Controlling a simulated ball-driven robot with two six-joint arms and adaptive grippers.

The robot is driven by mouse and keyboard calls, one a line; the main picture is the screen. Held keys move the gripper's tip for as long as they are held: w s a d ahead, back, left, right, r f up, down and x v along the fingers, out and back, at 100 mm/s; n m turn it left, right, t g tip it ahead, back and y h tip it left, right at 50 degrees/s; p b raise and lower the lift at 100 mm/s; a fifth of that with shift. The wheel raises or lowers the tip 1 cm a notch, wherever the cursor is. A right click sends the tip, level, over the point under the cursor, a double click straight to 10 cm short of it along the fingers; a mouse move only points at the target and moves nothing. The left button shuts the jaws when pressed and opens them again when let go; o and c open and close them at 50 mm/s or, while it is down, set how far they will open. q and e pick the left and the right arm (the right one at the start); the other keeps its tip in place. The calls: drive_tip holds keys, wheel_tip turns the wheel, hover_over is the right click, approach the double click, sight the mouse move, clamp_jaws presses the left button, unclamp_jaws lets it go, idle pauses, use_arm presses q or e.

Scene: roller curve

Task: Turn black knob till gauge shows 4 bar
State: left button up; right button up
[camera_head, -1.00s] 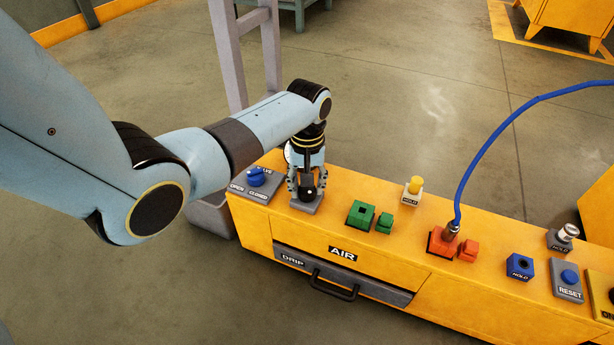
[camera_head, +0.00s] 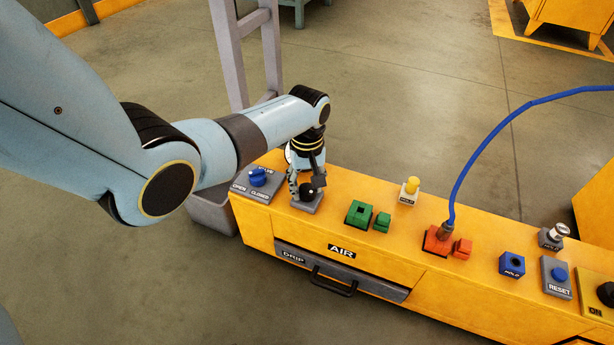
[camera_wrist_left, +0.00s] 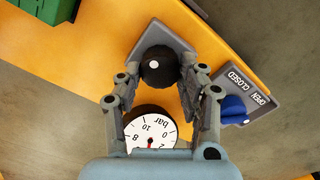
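The black knob (camera_head: 306,188), with a white dot on top, sits on a grey plate (camera_head: 304,205) near the left end of the yellow bench. It also shows between my left fingertips in the left wrist view (camera_wrist_left: 160,69). My left gripper (camera_head: 307,184) is open, pointing down, with one finger on each side of the knob and narrow gaps beside it. The pressure gauge (camera_wrist_left: 160,127), white-faced and marked in bar, is partly hidden by my gripper. A short red part of its needle shows, but I cannot read its value. My right gripper is not in view.
A blue valve handle (camera_head: 258,177) stands just left of the knob. Green blocks (camera_head: 359,214), a yellow button (camera_head: 412,186) and an orange socket (camera_head: 437,240) with a blue hose (camera_head: 487,150) lie to the right. A drawer (camera_head: 340,271) is in the bench front.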

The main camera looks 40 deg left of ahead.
sight(307, 187)
use_arm(q)
drive_tip(key=o, duration=0.4)
wheel_tip(307, 187, up, 12)
drive_tip(key=shift+f, duration=0.1)
idle(0.4)
idle(0.3)
